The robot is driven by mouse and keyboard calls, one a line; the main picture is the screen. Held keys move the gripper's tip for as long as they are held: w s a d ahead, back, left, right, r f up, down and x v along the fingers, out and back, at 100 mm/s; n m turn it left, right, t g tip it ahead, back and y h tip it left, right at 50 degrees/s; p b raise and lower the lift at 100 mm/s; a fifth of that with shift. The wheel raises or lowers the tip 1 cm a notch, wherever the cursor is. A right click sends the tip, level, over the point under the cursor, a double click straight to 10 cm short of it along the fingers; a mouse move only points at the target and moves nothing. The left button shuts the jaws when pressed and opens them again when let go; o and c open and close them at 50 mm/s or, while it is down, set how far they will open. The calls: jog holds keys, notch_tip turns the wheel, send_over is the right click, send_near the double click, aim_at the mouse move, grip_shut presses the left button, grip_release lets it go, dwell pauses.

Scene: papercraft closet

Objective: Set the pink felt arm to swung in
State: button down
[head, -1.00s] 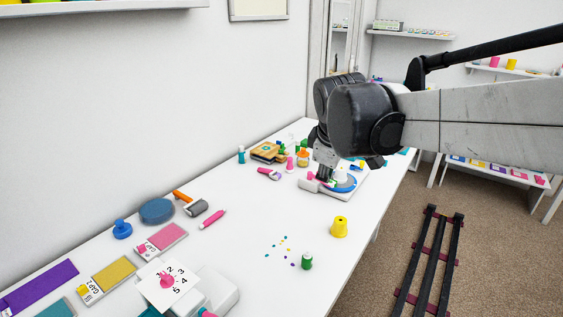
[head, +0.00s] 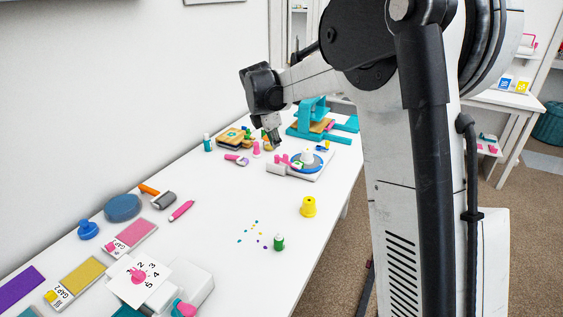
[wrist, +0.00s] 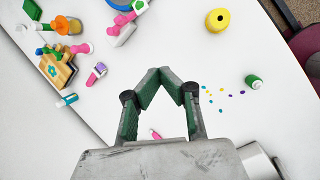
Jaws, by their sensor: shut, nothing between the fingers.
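The pink felt arm (head: 283,159) is a small pink piece at the left side of a white base (head: 318,172) that carries a blue disc (head: 305,162). It shows small in the head view, so I cannot tell its exact angle to the disc. In the wrist view, the white base with pink pieces (wrist: 125,20) is at the top edge, partly cut off. My gripper (head: 277,145) is raised above the table, just left of the base, apart from it. Its green-padded fingertips meet in the wrist view (wrist: 172,88), with nothing between them.
A teal press (head: 312,122) stands behind the base. The table between is mostly clear.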

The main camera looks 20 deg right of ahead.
aim_at(287, 161)
jog(key=w+d+f+n+g, duration=0.1)
jog(key=w+f+n, duration=0.3)
jog(key=w+f, duration=0.3)
jog(key=shift+w+f+h, duration=0.25)
jog(key=shift+f+h, duration=0.05)
jog(key=shift+f, duration=0.1)
jog(key=shift+d, duration=0.1)
jog(key=x, duration=0.9)
jog(key=shift+d+f, duration=0.1)
jog(key=shift+f, duration=0.25)
jog(key=d, duration=0.1)
jog(key=w+d, duration=0.1)
jog(key=shift+w+d+f, duration=0.15)
jog(key=shift+w+d, duration=0.15)
jog(key=shift+d, duration=0.05)
jog(key=shift+w+d, duration=0.25)
jog(key=shift+d, duration=0.2)
jog(key=shift+a+n, duration=0.1)
jog(key=shift+n, duration=0.2)
